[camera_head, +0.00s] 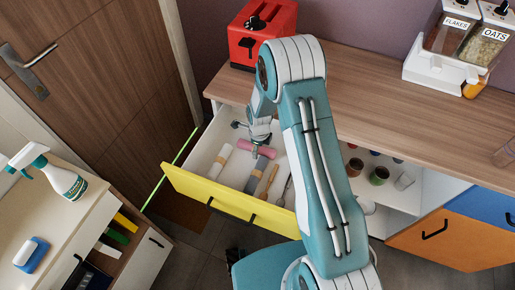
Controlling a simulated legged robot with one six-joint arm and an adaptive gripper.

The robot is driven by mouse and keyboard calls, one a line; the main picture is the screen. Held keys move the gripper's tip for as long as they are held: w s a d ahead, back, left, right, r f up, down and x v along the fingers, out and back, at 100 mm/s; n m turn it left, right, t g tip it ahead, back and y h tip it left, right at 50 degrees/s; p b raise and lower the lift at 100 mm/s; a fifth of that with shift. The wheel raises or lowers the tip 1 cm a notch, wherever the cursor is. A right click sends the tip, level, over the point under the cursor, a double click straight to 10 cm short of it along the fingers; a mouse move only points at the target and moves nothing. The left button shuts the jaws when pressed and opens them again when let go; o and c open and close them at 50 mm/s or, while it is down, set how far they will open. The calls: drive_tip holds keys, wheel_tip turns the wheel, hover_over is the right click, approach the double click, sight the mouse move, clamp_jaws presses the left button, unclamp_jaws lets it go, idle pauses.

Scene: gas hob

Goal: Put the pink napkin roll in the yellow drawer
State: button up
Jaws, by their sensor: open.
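The yellow drawer (238,204) is pulled open below the wooden counter, its white inside showing. The pink napkin roll (244,145) lies across the back part of the drawer, and appears to rest inside it. My gripper (255,143) is open and points down over the roll. Its fingers partly cover the roll, and I cannot tell whether they touch it.
A cream roll (220,161), a dark grey roll (257,174) and wooden utensils (271,181) lie in the drawer. A red toaster (261,31) and cereal dispensers (456,48) stand on the counter. A spray bottle (50,171) is on the left cabinet.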

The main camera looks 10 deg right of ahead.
drive_tip(key=r, duration=0.7)
drive_tip(key=shift+a+r, duration=0.1)
drive_tip(key=shift+a, duration=0.2)
drive_tip(key=shift+d+r, duration=0.15)
